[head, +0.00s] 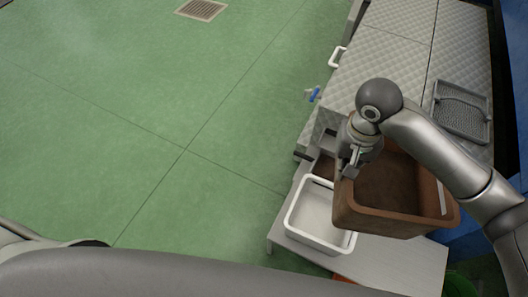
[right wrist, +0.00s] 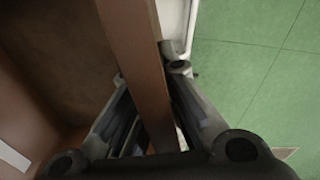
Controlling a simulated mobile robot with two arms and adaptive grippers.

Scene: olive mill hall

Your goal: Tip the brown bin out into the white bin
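The brown bin (head: 400,222) is at the right of the head view, its open top facing up and its inside looking empty. My right gripper (head: 352,165) is shut on its left wall; in the right wrist view the wall of the brown bin (right wrist: 140,65) runs between the two fingers (right wrist: 148,85). The brown bin seems raised above the table and overlaps the right edge of the white bin. The white bin (head: 308,243) stands open on the pale table, left of the brown bin, and its visible floor looks empty. My left gripper is out of view.
The pale table (head: 385,268) has bare room in front of the brown bin. A grey mesh tray (head: 462,110) lies on the quilted metal top (head: 385,40) behind. A small brown-lined box (head: 323,167) sits behind the white bin. Green floor (head: 150,120) is clear to the left.

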